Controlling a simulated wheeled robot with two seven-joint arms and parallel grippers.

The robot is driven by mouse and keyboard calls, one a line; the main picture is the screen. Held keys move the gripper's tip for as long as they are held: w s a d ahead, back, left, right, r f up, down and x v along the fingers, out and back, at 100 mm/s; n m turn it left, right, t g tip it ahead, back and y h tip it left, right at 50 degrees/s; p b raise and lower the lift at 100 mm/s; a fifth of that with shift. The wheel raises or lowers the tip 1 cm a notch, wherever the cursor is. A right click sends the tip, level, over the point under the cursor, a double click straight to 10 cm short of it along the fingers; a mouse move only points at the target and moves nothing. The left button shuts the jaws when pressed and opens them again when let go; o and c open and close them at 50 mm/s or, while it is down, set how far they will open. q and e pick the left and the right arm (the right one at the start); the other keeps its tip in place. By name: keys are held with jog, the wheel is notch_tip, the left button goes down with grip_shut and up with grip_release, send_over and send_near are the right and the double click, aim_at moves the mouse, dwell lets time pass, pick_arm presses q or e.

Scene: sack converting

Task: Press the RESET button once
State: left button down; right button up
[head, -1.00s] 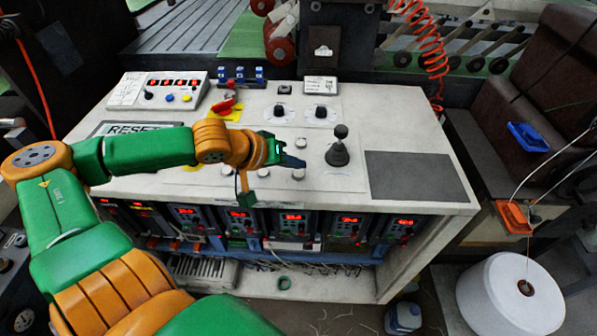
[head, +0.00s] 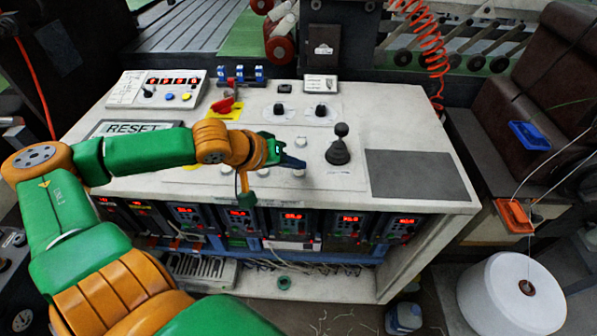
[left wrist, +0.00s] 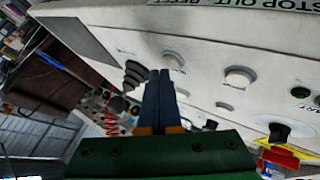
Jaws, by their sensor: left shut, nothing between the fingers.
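A console (head: 405,140) carries a plate reading RESET (head: 132,128) at its left. Several round white buttons sit on its top; their small labels are too small to read, so I cannot tell which is RESET. My left gripper (head: 302,164) is shut and empty, its blue fingertips just over a white button (head: 299,174) left of the black joystick. In the left wrist view the shut fingers (left wrist: 160,73) point at a white button (left wrist: 173,60); whether they touch it I cannot tell. Another white button (left wrist: 239,77) lies to the right. My right gripper is out of view.
The black joystick (head: 339,148) stands close right of the fingers. Two black knobs (head: 279,110) and a red switch (head: 226,106) on yellow lie farther back. A grey pad (head: 415,176) lies at the console's right.

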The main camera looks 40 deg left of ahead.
pick_arm(q)
jog(key=shift+f+b, duration=0.35)
jog(key=shift+f, duration=0.2)
dwell(0.5)
dwell(0.4)
jog(key=shift+r+p, duration=0.85)
notch_tip(320, 180, up, 5)
jog(key=p, duration=0.5)
dwell(0.4)
